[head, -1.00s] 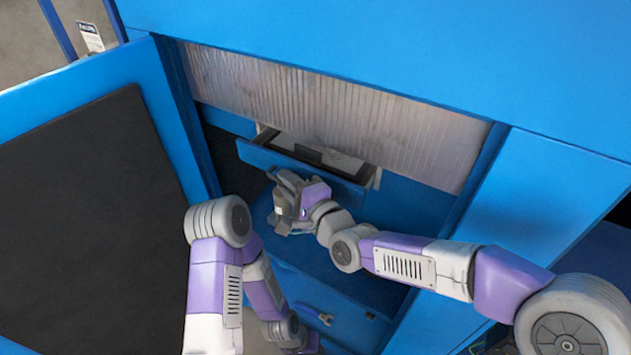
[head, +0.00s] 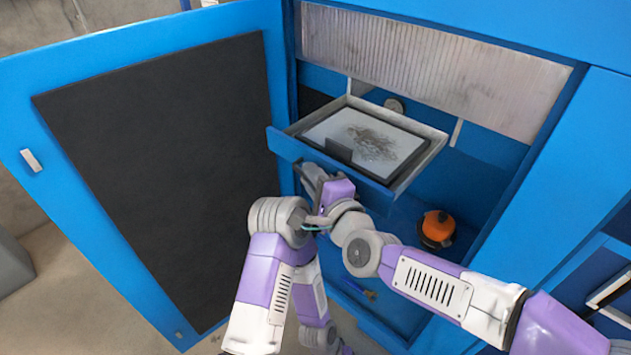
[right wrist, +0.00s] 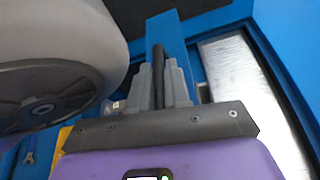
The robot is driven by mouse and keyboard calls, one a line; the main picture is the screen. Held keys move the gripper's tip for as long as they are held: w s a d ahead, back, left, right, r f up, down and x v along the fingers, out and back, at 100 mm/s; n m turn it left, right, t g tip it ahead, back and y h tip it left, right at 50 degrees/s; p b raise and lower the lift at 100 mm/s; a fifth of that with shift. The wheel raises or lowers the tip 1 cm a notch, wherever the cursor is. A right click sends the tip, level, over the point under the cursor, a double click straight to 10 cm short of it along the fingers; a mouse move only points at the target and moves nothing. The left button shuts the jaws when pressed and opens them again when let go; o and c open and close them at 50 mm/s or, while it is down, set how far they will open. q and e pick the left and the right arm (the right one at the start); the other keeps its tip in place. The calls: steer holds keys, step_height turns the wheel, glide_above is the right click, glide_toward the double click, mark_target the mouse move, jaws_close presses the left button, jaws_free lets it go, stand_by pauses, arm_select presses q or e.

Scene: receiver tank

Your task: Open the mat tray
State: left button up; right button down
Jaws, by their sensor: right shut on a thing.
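The mat tray is a blue-fronted drawer (head: 292,149) with pale side walls, pulled well out of the blue cabinet below a ribbed grey panel. A dark-framed flat mat (head: 395,160) with a pale, patterned surface lies inside it. My right gripper (head: 310,178) is at the tray's front, toward its left part. In the right wrist view its grey fingers are closed on a dark bar handle (right wrist: 158,75) on the blue front. My left arm shows in the head view, but its gripper is not visible.
A large open door with a black panel (head: 160,170) stands to the left. An orange-topped round object (head: 437,229) sits on the blue surface below and right of the tray.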

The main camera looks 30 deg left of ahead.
steer(key=shift+s+a, duration=0.1)
steer(key=shift+s, duration=0.3)
steer(key=c, duration=1.4)
jaws_free()
steer(key=shift+c, duration=0.2)
steer(key=v, duration=0.7)
steer(key=shift+d, duration=0.3)
